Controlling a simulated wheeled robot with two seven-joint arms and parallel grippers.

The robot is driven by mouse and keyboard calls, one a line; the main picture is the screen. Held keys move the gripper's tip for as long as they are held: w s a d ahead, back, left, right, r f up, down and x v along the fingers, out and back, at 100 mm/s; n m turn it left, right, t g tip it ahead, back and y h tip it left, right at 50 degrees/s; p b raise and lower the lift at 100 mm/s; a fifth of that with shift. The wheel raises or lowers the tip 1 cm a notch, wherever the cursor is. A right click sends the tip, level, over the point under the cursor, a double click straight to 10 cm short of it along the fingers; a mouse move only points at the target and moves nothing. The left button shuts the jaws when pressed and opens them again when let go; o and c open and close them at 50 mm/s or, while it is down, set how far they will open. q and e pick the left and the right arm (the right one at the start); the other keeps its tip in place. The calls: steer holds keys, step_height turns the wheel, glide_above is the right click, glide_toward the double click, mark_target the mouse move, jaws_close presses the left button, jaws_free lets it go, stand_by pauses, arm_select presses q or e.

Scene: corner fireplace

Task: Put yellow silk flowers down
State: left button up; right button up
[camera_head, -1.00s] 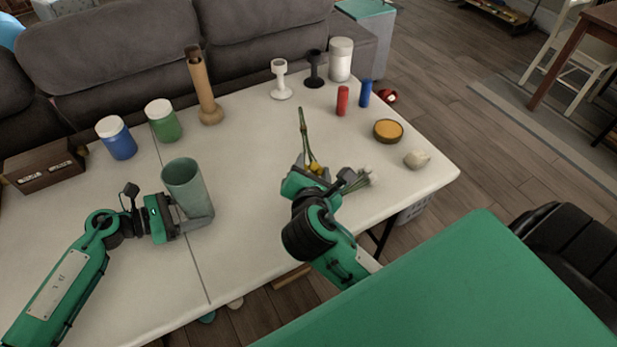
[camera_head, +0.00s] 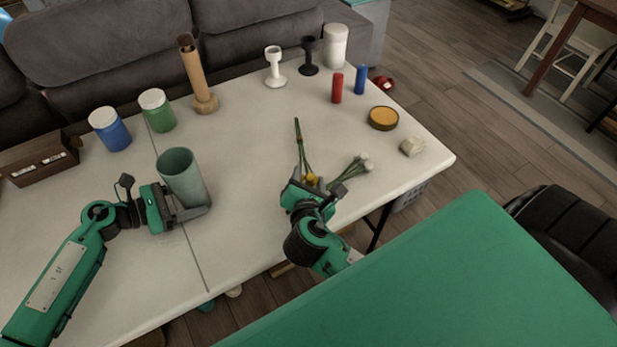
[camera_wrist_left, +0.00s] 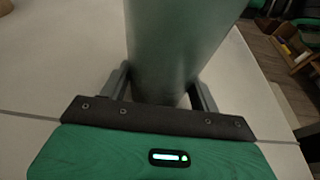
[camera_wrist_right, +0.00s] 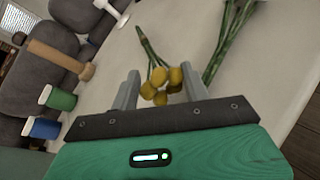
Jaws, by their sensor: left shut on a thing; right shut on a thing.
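The yellow silk flowers (camera_head: 311,180) have yellow heads and long green stems. In the right wrist view the heads (camera_wrist_right: 158,84) sit between the fingers of my right gripper (camera_wrist_right: 160,88), with the stems pointing away over the white table. In the head view my right gripper (camera_head: 314,187) is shut on the flowers, low over the table near its front edge; I cannot tell if the stems touch the tabletop. My left gripper (camera_head: 192,207) is shut on a tall grey-green vase (camera_head: 183,180), upright on or just above the table. The vase also fills the left wrist view (camera_wrist_left: 180,45).
White flowers (camera_head: 358,167) lie right beside my right gripper. Candle holders (camera_head: 275,66), red (camera_head: 337,88) and blue (camera_head: 361,79) cylinders, an orange-topped bowl (camera_head: 383,118) and a pale lump (camera_head: 412,146) stand farther back and right. The table (camera_head: 245,165) is clear between the grippers.

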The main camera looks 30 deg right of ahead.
steer(key=shift+f, duration=0.4)
steer(key=o, duration=0.9)
steer(key=shift+o, duration=0.2)
steer(key=shift+r, duration=0.5)
steer(key=v, duration=1.2)
steer(key=shift+r, duration=0.1)
